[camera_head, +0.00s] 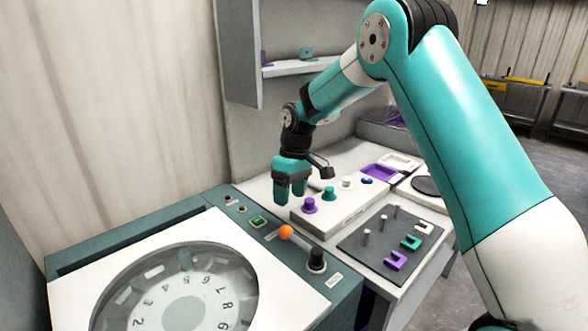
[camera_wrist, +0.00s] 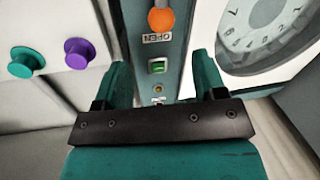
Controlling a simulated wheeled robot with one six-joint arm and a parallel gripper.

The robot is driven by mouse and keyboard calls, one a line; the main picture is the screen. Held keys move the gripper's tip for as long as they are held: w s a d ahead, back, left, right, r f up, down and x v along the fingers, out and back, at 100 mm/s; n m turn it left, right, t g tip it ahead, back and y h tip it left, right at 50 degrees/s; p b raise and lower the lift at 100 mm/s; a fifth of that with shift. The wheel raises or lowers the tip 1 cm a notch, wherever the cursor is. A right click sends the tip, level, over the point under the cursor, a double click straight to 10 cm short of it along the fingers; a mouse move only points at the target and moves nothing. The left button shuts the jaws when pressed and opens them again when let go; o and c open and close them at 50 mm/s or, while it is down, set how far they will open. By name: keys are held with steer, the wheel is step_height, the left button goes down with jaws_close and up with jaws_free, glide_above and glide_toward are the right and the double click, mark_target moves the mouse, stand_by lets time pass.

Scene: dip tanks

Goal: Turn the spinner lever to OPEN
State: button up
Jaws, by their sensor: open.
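The spinner lever ends in an orange ball knob (camera_head: 286,232); its grey arm runs to a black pivot (camera_head: 317,261) on the teal machine panel. In the wrist view the orange knob (camera_wrist: 161,20) is at the top, right beside a white OPEN label (camera_wrist: 157,38). The lever lies pointing toward that label's side of the panel. My gripper (camera_head: 290,197) is open and empty, above the back of the panel and apart from the lever. In the wrist view its two teal fingers (camera_wrist: 162,78) are spread with nothing between them.
The spinner's round numbered window (camera_head: 185,295) lies left of the lever. A green button (camera_head: 258,222) is on the panel. To the right stand a white block with purple (camera_head: 310,206) and teal (camera_head: 329,193) knobs, and a dark pegged tray (camera_head: 390,242) with several U-shaped pieces.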

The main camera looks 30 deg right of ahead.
step_height(320, 180, up, 8)
steer(key=d, duration=0.1)
steer(key=shift+w+d+f, duration=0.15)
steer(key=shift+w+f, duration=0.05)
steer(key=shift+w, duration=0.15)
steer(key=s+a+r+n+y, duration=0.1)
steer(key=s+a+r, duration=0.2)
steer(key=s+a, duration=0.35)
steer(key=s+a+r, duration=0.3)
steer(key=s+a, duration=0.1)
steer(key=s, duration=0.6)
steer(key=s+a+f+t+y, duration=0.1)
steer(key=s+a+f, duration=0.1)
steer(key=s, duration=1.5)
steer(key=shift+a, duration=0.45)
steer(key=shift+f, duration=0.1)
